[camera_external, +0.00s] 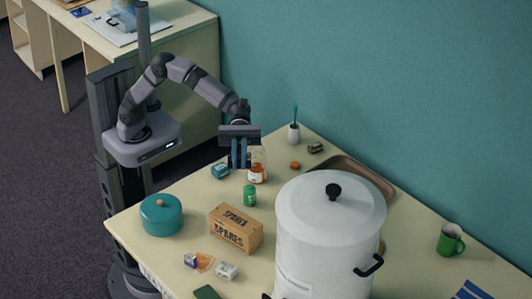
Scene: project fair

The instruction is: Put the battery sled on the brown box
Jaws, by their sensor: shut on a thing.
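The brown box (236,230), a carton with "SPARES" printed on it, sits on the table. Its top looks free. My gripper (239,163) points down above the table, behind the box, and is shut on a small dark blue thing. I take it to be the battery sled, but the fingers mostly hide it and its shape is unclear. A clear jar with orange contents (258,170) shows just right of the fingers; I cannot tell whether they touch.
A green can (250,196) and a teal box (220,171) stand near my gripper. A teal pot (161,214) is left of the brown box and a large white pot (325,235) is close on its right. Small items (227,271) lie in front.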

